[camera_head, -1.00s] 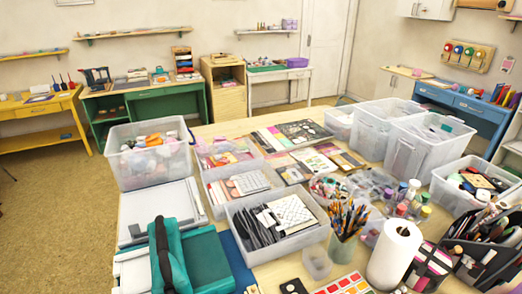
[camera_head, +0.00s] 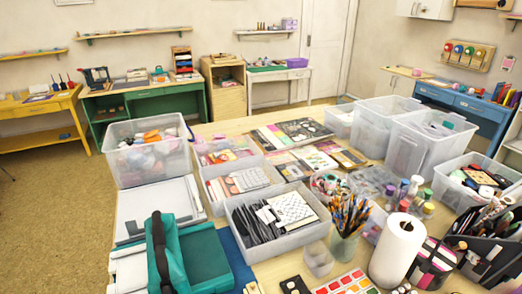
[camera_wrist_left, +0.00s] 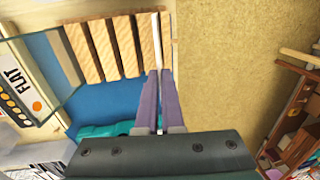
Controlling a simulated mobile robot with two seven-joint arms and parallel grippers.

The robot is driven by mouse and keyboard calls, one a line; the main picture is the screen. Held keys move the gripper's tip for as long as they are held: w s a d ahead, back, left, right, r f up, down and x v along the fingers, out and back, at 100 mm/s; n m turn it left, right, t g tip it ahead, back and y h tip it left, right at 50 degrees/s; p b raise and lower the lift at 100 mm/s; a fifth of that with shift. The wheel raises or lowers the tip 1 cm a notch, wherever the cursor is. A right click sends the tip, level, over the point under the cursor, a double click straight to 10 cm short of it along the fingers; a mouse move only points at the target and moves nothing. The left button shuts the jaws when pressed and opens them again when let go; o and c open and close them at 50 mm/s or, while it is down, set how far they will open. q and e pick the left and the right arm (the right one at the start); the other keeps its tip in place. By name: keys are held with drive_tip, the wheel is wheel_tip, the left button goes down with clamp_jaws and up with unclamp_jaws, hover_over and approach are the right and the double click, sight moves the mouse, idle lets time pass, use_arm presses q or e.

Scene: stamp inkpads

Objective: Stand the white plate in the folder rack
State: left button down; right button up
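In the left wrist view, my left gripper (camera_wrist_left: 160,76) has its two purple fingers close together around a thin white strip. This strip looks like the white plate (camera_wrist_left: 158,45) seen edge-on. The plate stretches away past the fingertips, beside the rightmost slat of a wooden slatted rack (camera_wrist_left: 104,48), which looks like the folder rack. I cannot tell whether the plate's lower edge is seated in a slot or just above it. Neither gripper shows in the head view, and I cannot clearly make out the plate or rack there.
The rack stands by a blue mat (camera_wrist_left: 105,100), with a clear pane (camera_wrist_left: 45,62) and a label reading FLAT to its left. In the head view, a teal bag (camera_head: 205,262), a bin of dark files (camera_head: 275,255), a brush cup (camera_head: 345,245) and a paper roll (camera_head: 397,250) crowd the table.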

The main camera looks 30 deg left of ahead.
use_arm(q)
drive_tip(key=shift+s+a+f+b, duration=0.1)
drive_tip(key=shift+s+f+b, duration=0.05)
drive_tip(key=shift+f+b, duration=0.85)
drive_tip(key=shift+s+a+f+b, duration=0.1)
drive_tip(key=shift+s+f+b, duration=0.05)
drive_tip(key=shift+f+b, duration=0.85)
drive_tip(key=shift+s+a+f+b, duration=0.15)
drive_tip(key=shift+f+b, duration=0.6)
drive_tip(key=shift+f, duration=0.5)
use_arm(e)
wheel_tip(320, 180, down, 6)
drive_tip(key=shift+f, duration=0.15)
use_arm(q)
drive_tip(key=shift+d, duration=0.1)
drive_tip(key=c, duration=1)
unclamp_jaws()
drive_tip(key=shift+r, duration=0.1)
drive_tip(key=shift+w+d+r+p, duration=0.1)
drive_tip(key=shift+w+r+p, duration=0.1)
drive_tip(key=shift+r+p, duration=1.05)
drive_tip(key=shift+w+d+r+p, duration=0.1)
drive_tip(key=shift+w+r+p, duration=0.05)
drive_tip(key=shift+r+p, duration=1.1)
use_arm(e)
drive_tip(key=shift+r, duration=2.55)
use_arm(q)
drive_tip(key=shift+f, duration=0.1)
